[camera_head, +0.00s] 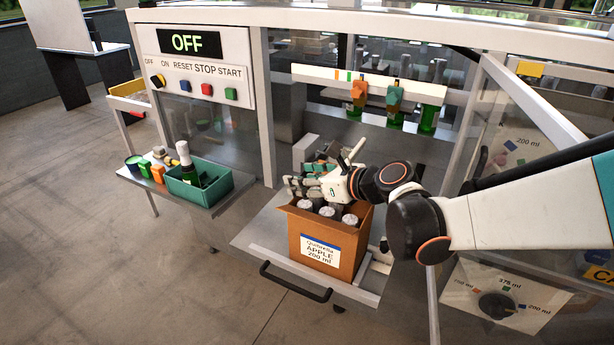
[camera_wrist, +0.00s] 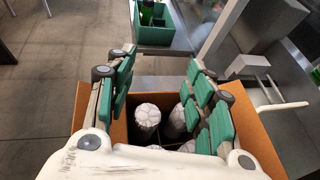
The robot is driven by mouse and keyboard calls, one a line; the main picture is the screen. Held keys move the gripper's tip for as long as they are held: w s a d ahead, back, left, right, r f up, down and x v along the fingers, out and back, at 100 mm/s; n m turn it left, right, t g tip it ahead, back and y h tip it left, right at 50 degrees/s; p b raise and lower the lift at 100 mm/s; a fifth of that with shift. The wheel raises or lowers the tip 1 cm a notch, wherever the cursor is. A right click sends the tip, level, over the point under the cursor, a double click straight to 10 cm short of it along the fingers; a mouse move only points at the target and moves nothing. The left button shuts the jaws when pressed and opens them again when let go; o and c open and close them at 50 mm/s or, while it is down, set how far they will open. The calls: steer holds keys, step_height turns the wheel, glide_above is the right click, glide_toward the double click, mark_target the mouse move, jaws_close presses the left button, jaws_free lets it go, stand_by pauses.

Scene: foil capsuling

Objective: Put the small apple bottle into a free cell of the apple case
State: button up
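The apple case (camera_head: 322,250) is an open brown cardboard box with a label reading "APPLE 200 ml". It stands on a pull-out shelf in front of the machine. Several bottles with pale foil tops (camera_head: 350,219) stand upright in its cells. In the wrist view, foil tops (camera_wrist: 147,116) show inside the case (camera_wrist: 262,135), with dark gaps beside them. My gripper (camera_head: 308,182) is above the case, near its back left. In the wrist view, my gripper (camera_wrist: 160,72) has its green-padded fingers spread, with nothing between them. My gripper hides part of the cells, so I cannot tell which are free.
A green bin (camera_head: 199,189) with bottles stands on a side shelf at left, near small coloured containers (camera_head: 146,168). The machine's frame post (camera_head: 264,105) is behind the case. An open clear door stands at right.

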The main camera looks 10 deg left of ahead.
steer(key=shift+r, duration=0.1)
step_height(320, 180, up, 10)
stand_by(0.7)
stand_by(0.8)
